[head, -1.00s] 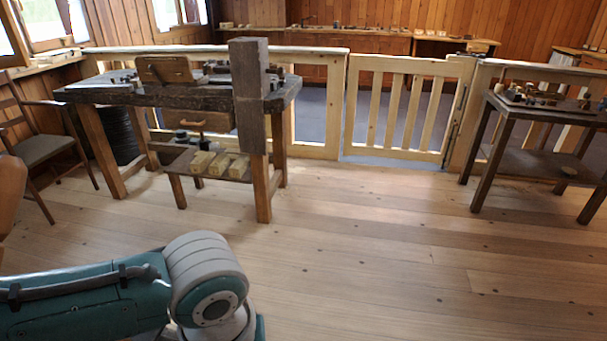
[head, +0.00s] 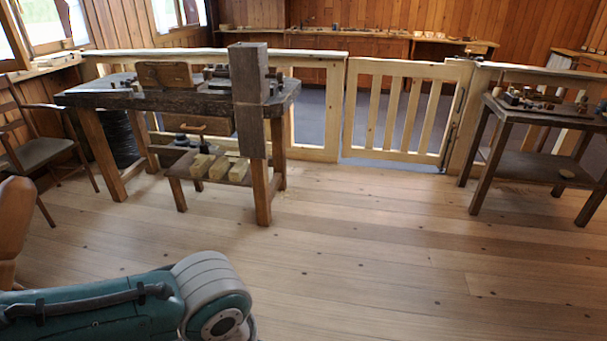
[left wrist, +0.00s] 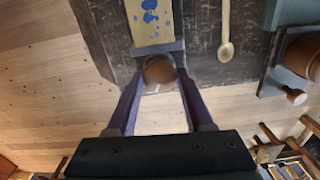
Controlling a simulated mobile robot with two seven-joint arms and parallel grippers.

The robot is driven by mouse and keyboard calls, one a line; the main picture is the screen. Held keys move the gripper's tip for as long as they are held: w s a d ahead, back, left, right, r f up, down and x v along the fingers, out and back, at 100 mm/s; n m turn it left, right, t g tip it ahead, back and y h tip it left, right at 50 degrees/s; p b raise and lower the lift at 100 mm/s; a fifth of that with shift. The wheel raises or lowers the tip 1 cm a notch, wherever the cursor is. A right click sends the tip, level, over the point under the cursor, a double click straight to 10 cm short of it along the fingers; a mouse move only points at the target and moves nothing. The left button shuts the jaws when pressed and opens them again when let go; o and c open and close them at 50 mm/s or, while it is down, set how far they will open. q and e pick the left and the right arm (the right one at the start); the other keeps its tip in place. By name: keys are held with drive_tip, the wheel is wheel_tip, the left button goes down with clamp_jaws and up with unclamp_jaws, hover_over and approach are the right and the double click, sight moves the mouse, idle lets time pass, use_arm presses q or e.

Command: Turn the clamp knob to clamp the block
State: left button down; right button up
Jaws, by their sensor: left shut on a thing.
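In the left wrist view a round brown wooden knob (left wrist: 160,71) sits at the end of a grey metal clamp bar (left wrist: 158,49). A pale wooden block (left wrist: 149,18) with blue spots lies just beyond the bar, cut off by the top of the view. My left gripper (left wrist: 160,77) has its two dark fingers on either side of the knob and is shut on it. In the head view only part of my left arm shows at the bottom left. My right gripper is in neither view.
In the left wrist view a wooden spoon (left wrist: 226,48) lies on the dark bench top (left wrist: 195,35), beside a vise-like fixture with a small knob (left wrist: 294,96). In the head view a workbench (head: 170,98), a gate (head: 405,110) and a side table (head: 530,165) stand around open floor.

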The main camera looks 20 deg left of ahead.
use_arm(q)
drive_tip(key=m+p, duration=0.1)
drive_tip(key=m, duration=0.2)
drive_tip(key=shift+m, duration=0.4)
drive_tip(key=m, duration=0.4)
drive_tip(key=shift+m, duration=0.3)
drive_tip(key=m, duration=0.4)
drive_tip(key=shift+p, duration=0.3)
drive_tip(key=shift+m, duration=2.7)
drive_tip(key=shift+c, duration=1.5)
unclamp_jaws()
